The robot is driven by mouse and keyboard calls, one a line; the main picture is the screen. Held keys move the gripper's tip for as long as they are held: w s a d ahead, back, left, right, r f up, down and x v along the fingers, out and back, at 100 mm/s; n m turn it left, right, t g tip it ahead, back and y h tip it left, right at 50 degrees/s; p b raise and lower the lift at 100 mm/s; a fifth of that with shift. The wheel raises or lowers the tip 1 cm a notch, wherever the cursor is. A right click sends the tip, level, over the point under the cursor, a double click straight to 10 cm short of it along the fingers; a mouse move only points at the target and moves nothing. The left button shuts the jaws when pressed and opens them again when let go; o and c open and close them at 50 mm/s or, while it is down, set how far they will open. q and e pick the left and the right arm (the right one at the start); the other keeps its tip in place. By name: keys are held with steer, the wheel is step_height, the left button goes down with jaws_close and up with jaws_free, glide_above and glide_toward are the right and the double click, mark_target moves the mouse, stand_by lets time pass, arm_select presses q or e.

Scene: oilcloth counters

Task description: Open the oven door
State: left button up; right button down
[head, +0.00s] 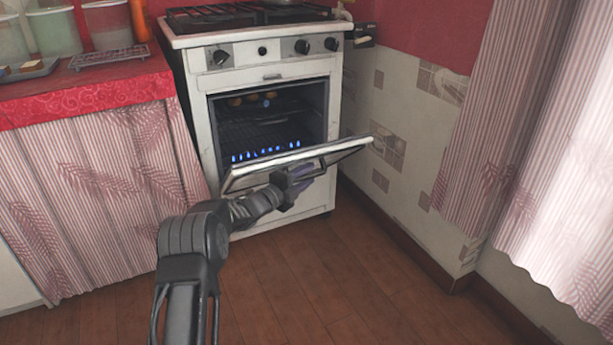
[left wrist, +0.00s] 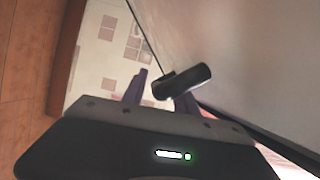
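The oven door (head: 345,151) of the white stove (head: 200,120) is partly open, tilted out from its lower edge, so the cavity (head: 268,115) shows. My left gripper (head: 298,180) is at the door's outer side, just below its top edge. In the left wrist view my left gripper (left wrist: 160,92) has its two purple fingers apart. A short dark bar, which looks like the door handle (left wrist: 190,80), lies across the right finger; I cannot tell if they touch. The door's pale outer face (left wrist: 240,60) fills the right side there. My right gripper is not in view.
Blue flames (head: 265,153) burn inside the oven, with several round brown items (head: 250,99) on a rack above. A curtained counter (head: 90,190) stands close on the left, a tiled wall (head: 410,130) on the right. The wooden floor (head: 320,280) in front is clear.

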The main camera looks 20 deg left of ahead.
arm_select(q)
steer(key=shift+s+r, duration=0.1)
stand_by(0.3)
steer(key=shift+s+a, duration=0.15)
steer(key=shift+s, duration=0.15)
steer(key=p+v, duration=0.3)
steer(key=v, duration=0.3)
steer(key=shift+s, duration=0.5)
steer(key=shift+a, duration=0.1)
steer(key=f+v, duration=0.1)
steer(key=v, duration=0.8)
steer(key=shift+f, duration=0.2)
